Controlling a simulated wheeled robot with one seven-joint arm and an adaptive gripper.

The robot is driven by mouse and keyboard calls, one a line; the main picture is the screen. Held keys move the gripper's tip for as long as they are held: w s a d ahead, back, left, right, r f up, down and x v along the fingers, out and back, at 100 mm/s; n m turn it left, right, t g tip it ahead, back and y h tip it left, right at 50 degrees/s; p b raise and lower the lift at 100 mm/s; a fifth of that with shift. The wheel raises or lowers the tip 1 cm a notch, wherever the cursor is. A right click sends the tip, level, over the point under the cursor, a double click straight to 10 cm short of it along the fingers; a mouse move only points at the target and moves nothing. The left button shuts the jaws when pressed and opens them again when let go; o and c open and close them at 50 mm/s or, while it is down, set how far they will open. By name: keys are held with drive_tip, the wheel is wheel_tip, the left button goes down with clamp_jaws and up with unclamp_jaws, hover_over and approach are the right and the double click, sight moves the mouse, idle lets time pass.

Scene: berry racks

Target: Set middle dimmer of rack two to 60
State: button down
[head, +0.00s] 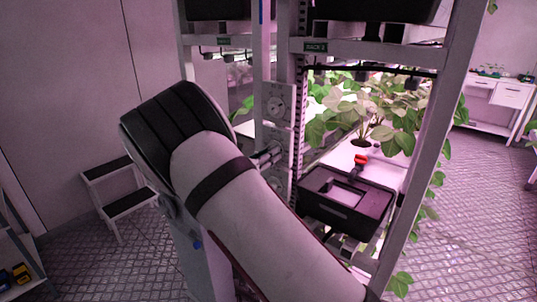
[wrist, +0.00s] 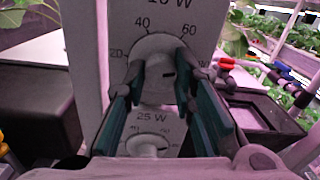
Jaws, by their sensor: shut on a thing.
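In the wrist view my gripper (wrist: 160,78) is shut on a round grey dimmer knob (wrist: 153,68), one finger on each side. The scale reads 20, 40 and 60 around it. A dark mark on the knob points right. A lower dial (wrist: 148,145) marked 25 W shows between the fingers.
A black box (head: 345,200) stands on the rack right of the panel, with a red valve (head: 361,160) behind it. Leafy plants (head: 365,108) fill the shelf. A step stool (head: 118,195) stands left. Open floor (head: 480,200) lies at the right.

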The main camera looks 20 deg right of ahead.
drive_tip(key=n, duration=0.9)
drive_tip(key=shift+f, duration=0.1)
idle(0.4)
drive_tip(key=c, duration=1.3)
unclamp_jaws()
drive_tip(key=v, duration=1.2)
drive_tip(key=shift+s+d, duration=0.1)
drive_tip(key=shift+s, duration=0.05)
